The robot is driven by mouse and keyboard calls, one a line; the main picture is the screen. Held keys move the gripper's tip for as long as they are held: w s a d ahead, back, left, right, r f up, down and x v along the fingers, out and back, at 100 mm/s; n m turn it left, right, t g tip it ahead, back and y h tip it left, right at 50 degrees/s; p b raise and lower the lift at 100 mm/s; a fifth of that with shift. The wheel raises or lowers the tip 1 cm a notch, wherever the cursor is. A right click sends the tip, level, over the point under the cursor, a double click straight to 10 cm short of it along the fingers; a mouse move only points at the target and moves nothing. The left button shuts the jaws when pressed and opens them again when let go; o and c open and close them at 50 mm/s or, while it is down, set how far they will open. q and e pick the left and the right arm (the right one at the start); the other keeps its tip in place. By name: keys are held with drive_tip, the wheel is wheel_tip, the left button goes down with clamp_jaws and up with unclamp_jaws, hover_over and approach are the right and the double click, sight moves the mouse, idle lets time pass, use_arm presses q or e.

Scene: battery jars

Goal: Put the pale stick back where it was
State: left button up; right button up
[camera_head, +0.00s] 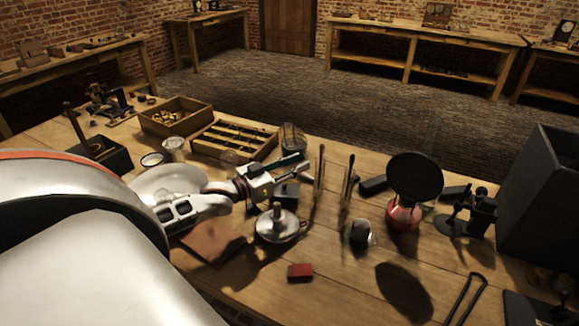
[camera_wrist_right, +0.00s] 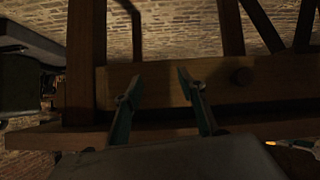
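I cannot single out the pale stick for certain. Thin upright sticks (camera_head: 320,165) stand right of my left gripper, and more thin sticks (camera_head: 348,178) stand further right; their bases are hard to make out. My left gripper (camera_head: 302,162) reaches in from the left over the middle of the table. Its two greenish fingers look apart, with nothing clear between them. My right gripper (camera_wrist_right: 155,88) shows in the right wrist view, open and empty, in front of a wooden beam. It does not show in the head view.
A wooden tray (camera_head: 205,149) of dark rods and a wooden box (camera_head: 148,124) stand at the back. A metal candle holder (camera_head: 279,228), red block (camera_head: 300,272), red-based lamp with dark disc (camera_head: 415,177) and black box (camera_head: 545,200) crowd the table (camera_head: 345,290). Its front middle has some bare room.

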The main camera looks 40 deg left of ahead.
use_arm(q)
drive_tip(key=shift+v, duration=1.25)
